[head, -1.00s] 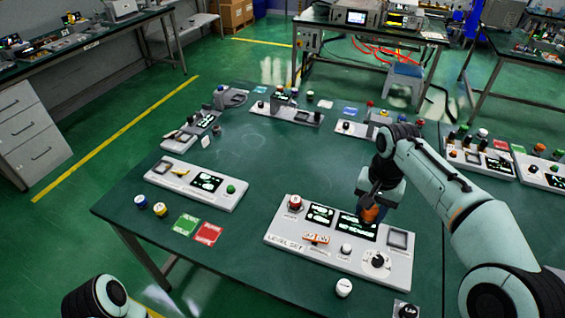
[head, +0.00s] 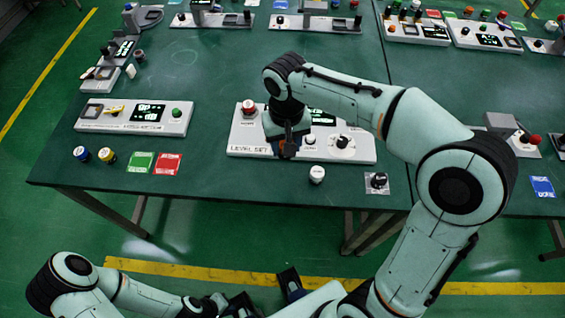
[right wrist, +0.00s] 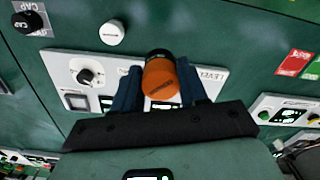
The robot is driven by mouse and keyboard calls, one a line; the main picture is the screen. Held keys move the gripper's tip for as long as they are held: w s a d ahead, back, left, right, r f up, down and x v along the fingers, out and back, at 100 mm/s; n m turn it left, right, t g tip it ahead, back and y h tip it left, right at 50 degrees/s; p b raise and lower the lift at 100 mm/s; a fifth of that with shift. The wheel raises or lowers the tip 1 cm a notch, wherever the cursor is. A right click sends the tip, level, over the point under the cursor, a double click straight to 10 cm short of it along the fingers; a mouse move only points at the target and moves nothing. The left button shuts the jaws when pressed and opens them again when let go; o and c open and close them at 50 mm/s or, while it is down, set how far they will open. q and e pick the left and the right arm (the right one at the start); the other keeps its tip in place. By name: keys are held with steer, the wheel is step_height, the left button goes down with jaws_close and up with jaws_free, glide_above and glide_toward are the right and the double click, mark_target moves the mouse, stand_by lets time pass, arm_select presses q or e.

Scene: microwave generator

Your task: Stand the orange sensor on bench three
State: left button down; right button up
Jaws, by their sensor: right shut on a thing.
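The orange sensor (right wrist: 160,80), a short orange cylinder with a black end, is between the two blue fingers of my right gripper (right wrist: 160,90) in the right wrist view. My right gripper (head: 286,150) is shut on it, over the front of the grey LEVEL SET panel (head: 240,138) in the head view, where the arm hides most of the sensor. My left gripper (head: 266,296) is low in the head view, in front of the table, with its dark fingers apart and nothing seen between them. I cannot tell which bench is number three.
The green table (head: 225,75) carries several grey panels, including one at the left (head: 135,117). A white cap (head: 317,174) and a black cap (head: 377,180) lie in front of the LEVEL SET panel. Green (head: 141,162) and red (head: 168,164) cards lie to its left.

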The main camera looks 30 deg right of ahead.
step_height(320, 180, down, 13)
steer(key=shift+f+b, duration=0.1)
steer(key=shift+b, duration=0.7)
steer(key=shift+f, duration=0.15)
steer(key=o, duration=1.1)
steer(key=shift+r, duration=0.3)
step_height(320, 180, up, 12)
steer(key=shift+f+p, duration=0.1)
steer(key=shift+p, duration=0.75)
steer(key=shift+f, duration=0.1)
